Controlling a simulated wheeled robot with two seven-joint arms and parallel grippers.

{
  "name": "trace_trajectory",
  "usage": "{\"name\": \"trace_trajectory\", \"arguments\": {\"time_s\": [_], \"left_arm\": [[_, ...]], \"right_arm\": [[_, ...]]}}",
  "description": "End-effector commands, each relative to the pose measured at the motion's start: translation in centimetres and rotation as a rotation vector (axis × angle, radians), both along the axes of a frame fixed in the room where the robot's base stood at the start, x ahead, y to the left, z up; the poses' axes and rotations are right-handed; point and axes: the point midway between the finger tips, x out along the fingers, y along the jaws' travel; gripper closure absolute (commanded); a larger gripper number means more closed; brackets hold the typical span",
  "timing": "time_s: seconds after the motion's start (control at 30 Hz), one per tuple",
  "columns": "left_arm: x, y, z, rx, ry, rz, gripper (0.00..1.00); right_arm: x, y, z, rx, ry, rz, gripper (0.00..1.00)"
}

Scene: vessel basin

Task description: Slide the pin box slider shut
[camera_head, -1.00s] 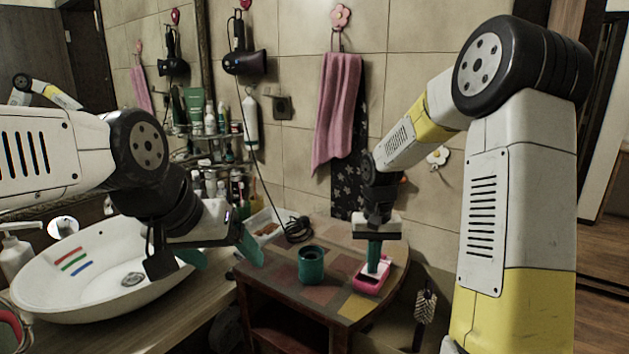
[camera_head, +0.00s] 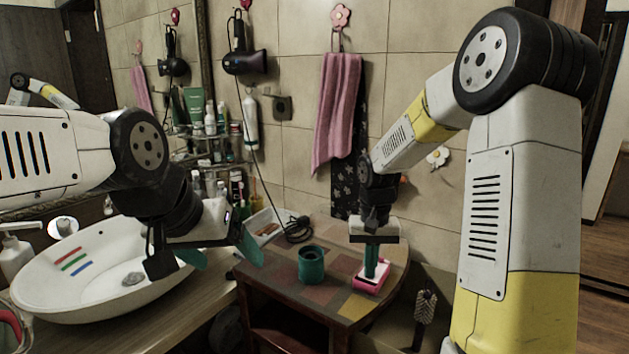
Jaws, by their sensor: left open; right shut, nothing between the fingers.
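The pin box (camera_head: 367,289) is a small pink box with a pale top, lying on the right part of the small tiled table. My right gripper (camera_head: 371,276) points straight down over it with its teal fingers shut and empty. The fingertips are at the box's top, and they seem to touch it. The fingers hide part of the top, so I cannot tell how far the slider is open. My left gripper (camera_head: 221,256) is open and empty, in front of the basin's right side and well away from the box.
A teal cup (camera_head: 311,266) stands on the table (camera_head: 322,295) to the left of the box. A tray (camera_head: 265,228) and a coiled black cable (camera_head: 297,230) lie at the back. The white basin (camera_head: 60,298) is at the left. A pink towel (camera_head: 337,112) hangs on the wall behind.

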Motion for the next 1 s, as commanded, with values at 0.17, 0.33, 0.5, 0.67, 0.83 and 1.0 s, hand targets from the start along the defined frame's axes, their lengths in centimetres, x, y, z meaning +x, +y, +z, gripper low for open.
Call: {"name": "trace_trajectory", "arguments": {"time_s": [0.17, 0.33, 0.5, 0.67, 0.83, 1.0], "left_arm": [[0.0, 0.0, 0.0, 0.0, 0.0, 0.0, 0.2], [0.0, 0.0, 0.0, 0.0, 0.0, 0.0, 0.2], [0.0, 0.0, 0.0, 0.0, 0.0, 0.0, 0.2], [0.0, 0.0, 0.0, 0.0, 0.0, 0.0, 0.2], [0.0, 0.0, 0.0, 0.0, 0.0, 0.0, 0.2], [0.0, 0.0, 0.0, 0.0, 0.0, 0.0, 0.2]], "right_arm": [[-0.4, 0.2, -0.1, 0.0, 0.001, 0.0, 1.0], [-0.4, 0.2, -0.1, 0.0, 0.001, 0.0, 1.0], [-0.4, 0.2, -0.1, 0.0, 0.001, 0.0, 1.0], [-0.7, 0.4, -0.1, 0.0, 0.001, 0.0, 1.0], [-1.1, 0.7, -0.1, 0.0, 0.001, 0.0, 1.0], [-1.4, 0.9, -0.2, 0.0, 0.003, 0.0, 1.0]]}}
